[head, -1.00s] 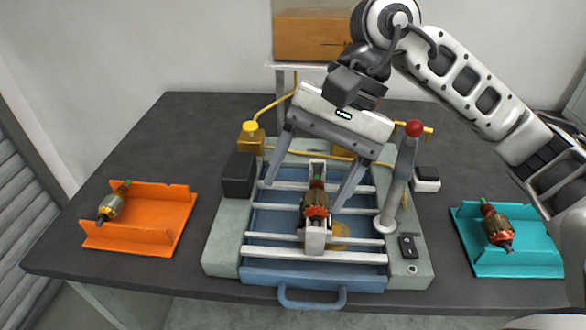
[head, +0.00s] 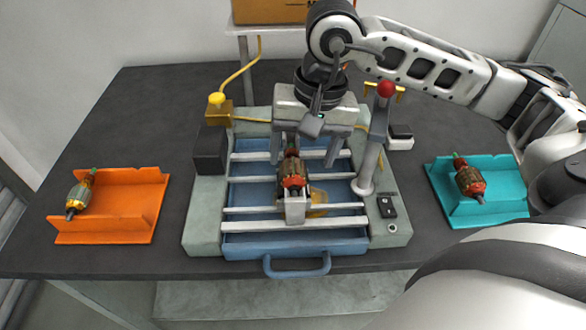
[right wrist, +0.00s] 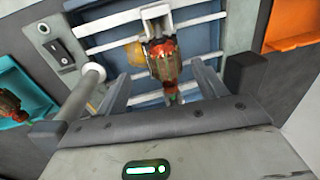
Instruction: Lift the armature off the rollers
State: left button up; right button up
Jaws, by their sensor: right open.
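The armature (head: 292,172), with a dark copper-brown body and a red end, rests in the white roller cradle (head: 295,211) in the middle of the machine. It also shows in the right wrist view (right wrist: 163,62), between the two fingers. My right gripper (head: 303,160) is open over the back part of the cradle, one finger on each side of the armature and apart from it. In the right wrist view the gripper (right wrist: 160,92) has clear gaps on both sides of the armature. My left gripper is not in view.
White bars cross the blue tray (head: 240,246). A red-knobbed post (head: 368,165) stands close to the right finger. An orange bin (head: 120,228) at left and a teal bin (head: 490,205) at right each hold another armature. A black block (head: 210,150) sits at the left.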

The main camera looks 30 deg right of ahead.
aim_at(295, 167)
jog(key=f, duration=0.3)
jog(key=w+a+f+p, duration=0.1)
jog(key=shift+f, duration=0.3)
jog(key=c, duration=1.3)
jog(key=shift+r, duration=0.1)
jog(key=shift+c, duration=0.6)
jog(key=shift+r, duration=0.1)
